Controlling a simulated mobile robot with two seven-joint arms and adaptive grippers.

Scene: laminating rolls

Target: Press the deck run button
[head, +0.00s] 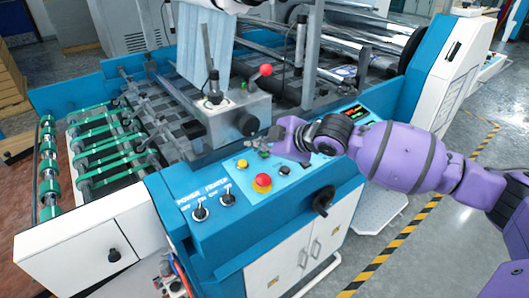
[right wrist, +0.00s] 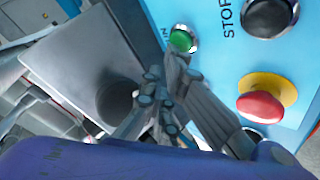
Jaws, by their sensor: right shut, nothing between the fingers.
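The deck run button is a green push button (right wrist: 181,40) in a metal ring on the blue control panel (head: 230,190). A partly cut-off label ending in N is beside it in the right wrist view. In the head view I cannot make it out clearly at my gripper. My right gripper (head: 264,147) is shut and empty, low over the panel's far side. In the right wrist view its fingertips (right wrist: 173,62) are just below the green button. I cannot tell whether they touch it.
A black button (right wrist: 268,15) labelled STOP and a red mushroom button (head: 263,180) on a yellow base are close by. A yellow button (head: 242,164) is to the left.

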